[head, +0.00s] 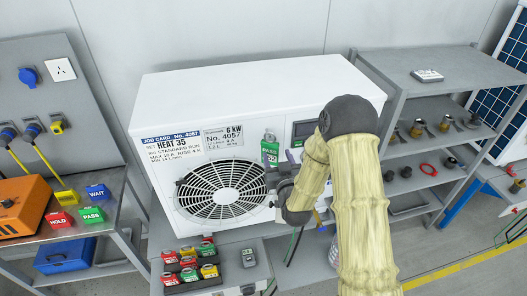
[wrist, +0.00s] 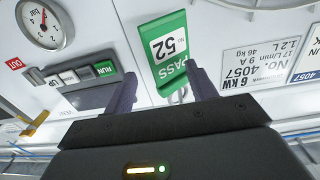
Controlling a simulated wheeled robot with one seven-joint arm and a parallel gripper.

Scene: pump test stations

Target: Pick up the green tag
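A green tag marked PASS No. 52 (head: 270,150) hangs upright on the front of the white heat pump unit (head: 250,90), between its plate labels and a small screen. In the wrist view the same green tag (wrist: 160,62) appears upside down, ahead of my fingers. My gripper (wrist: 163,80) is open, with one dark finger on each side of the tag's near part, and a gap shows on both sides. In the head view my gripper (head: 274,178) is just below the tag, partly hidden by my wrist.
A gauge (wrist: 45,22) and a RUN switch strip (wrist: 85,74) are beside the tag. A tray of red, green and yellow tags (head: 190,262) sits below the fan. Another green PASS tag (head: 92,215) lies on the left bench. A grey shelf (head: 440,90) stands right.

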